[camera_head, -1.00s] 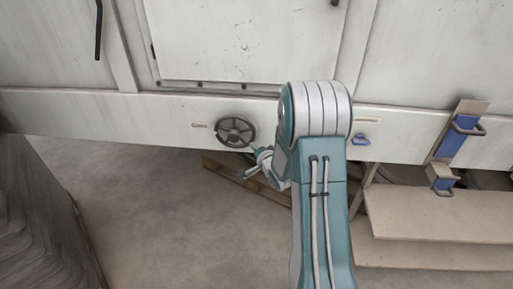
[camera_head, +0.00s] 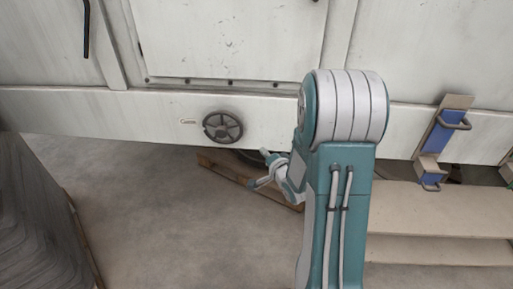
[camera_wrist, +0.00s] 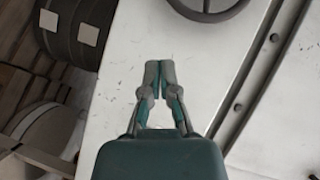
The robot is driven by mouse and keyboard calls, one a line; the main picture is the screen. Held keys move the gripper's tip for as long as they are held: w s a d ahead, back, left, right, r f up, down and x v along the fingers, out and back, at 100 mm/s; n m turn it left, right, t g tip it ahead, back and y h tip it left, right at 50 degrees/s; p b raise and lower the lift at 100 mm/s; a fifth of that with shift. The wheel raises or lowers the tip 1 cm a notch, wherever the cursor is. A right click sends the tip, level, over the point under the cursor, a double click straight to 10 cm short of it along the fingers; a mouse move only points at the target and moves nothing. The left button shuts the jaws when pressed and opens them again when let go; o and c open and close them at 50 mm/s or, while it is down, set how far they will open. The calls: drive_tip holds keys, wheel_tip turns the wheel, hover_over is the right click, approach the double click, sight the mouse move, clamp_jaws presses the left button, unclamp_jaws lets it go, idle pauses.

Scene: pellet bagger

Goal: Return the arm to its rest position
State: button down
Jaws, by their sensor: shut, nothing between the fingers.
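My gripper (camera_wrist: 160,66) is shut with its fingertips together and nothing between them in the wrist view. It is in front of the white machine panel (camera_wrist: 160,30), with the rim of a dark handwheel (camera_wrist: 208,12) at the top of that view. In the head view, my gripper (camera_head: 258,170) is small, below and right of the handwheel (camera_head: 222,127) and apart from it. My arm stands upright in the right half of the head view and hides part of the panel behind it.
A bench with beige boards (camera_head: 440,210) and a blue handled part (camera_head: 440,138) stand at the right. A wooden pallet (camera_head: 225,172) lies under the machine. A dark ribbed stack (camera_head: 35,215) is at the lower left. The concrete floor (camera_head: 150,215) between is clear.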

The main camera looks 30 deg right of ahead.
drive_tip(key=s+a+r+n+g+h, duration=0.2)
drive_tip(key=s+a+r+n+g, duration=0.4)
drive_tip(key=r, duration=0.5)
drive_tip(key=s+a+r+n+g+y, duration=0.1)
drive_tip(key=s+a+n, duration=0.3)
drive_tip(key=s, duration=0.5)
drive_tip(key=s+a+r+n+g+y, duration=0.1)
drive_tip(key=s+a+r+n+g, duration=0.1)
drive_tip(key=s+a+r+n, duration=0.2)
drive_tip(key=s+a, duration=0.3)
drive_tip(key=s, duration=0.3)
drive_tip(key=shift+s+a+n+g+y, duration=0.25)
drive_tip(key=shift+a+n+g+y, duration=0.05)
drive_tip(key=shift+a+g+y, duration=0.1)
drive_tip(key=shift+d+r, duration=0.1)
drive_tip(key=shift+d, duration=0.05)
